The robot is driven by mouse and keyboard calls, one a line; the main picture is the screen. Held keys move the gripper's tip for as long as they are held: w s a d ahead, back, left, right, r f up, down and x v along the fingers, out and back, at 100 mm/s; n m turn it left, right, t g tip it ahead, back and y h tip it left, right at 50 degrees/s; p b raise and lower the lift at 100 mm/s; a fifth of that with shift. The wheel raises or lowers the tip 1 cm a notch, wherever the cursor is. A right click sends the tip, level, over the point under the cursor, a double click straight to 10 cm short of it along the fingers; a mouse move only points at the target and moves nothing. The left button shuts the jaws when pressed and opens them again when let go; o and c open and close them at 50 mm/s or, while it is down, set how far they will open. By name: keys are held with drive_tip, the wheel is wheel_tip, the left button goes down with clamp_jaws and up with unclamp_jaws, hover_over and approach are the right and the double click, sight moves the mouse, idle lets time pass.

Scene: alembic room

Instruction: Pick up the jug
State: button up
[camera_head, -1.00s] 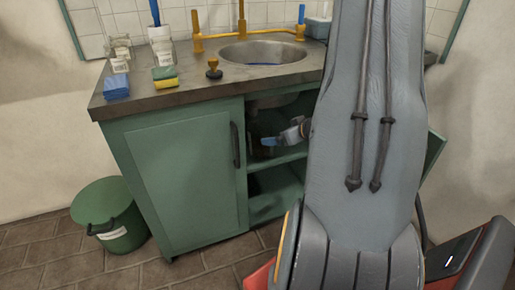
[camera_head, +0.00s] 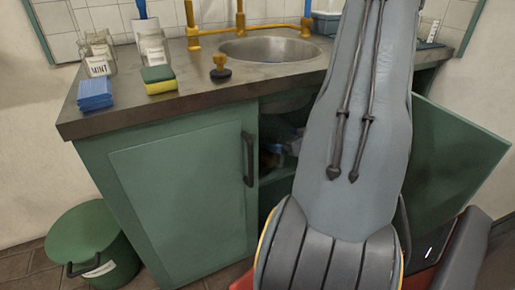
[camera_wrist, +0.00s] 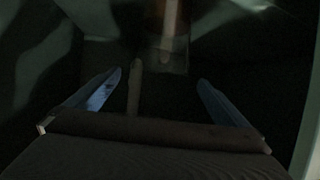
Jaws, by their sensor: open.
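I cannot make out a jug for certain in either view. In the wrist view, a dim brownish, partly see-through upright object (camera_wrist: 170,25) stands ahead of my gripper, near the top edge; its kind is unclear. My gripper (camera_wrist: 159,78) is open, with its two blue fingers spread wide and nothing seen held between them. A thin pale upright shape (camera_wrist: 135,85) shows between the fingers, nearer the left one. In the head view, my gripper is inside the dark cabinet opening, mostly hidden by shadow and my arm.
The green cabinet has a shut left door (camera_head: 185,190) and an open right door (camera_head: 450,160). The counter above holds a sink (camera_head: 270,50), a plunger-like stopper (camera_head: 220,68), sponges (camera_head: 158,80), blue cloths (camera_head: 95,95) and glass jars (camera_head: 98,55). A green bin (camera_head: 90,245) stands at left.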

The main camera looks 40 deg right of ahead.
sight(268, 137)
drive_tip(key=shift+w+d+f, duration=0.15)
drive_tip(key=shift+w, duration=0.2)
drive_tip(key=b+x, duration=0.2)
drive_tip(key=x, duration=0.5)
drive_tip(key=shift+w+f, duration=0.2)
drive_tip(key=c, duration=1.8)
drive_tip(key=shift+c, duration=0.3)
drive_tip(key=shift+r, duration=0.15)
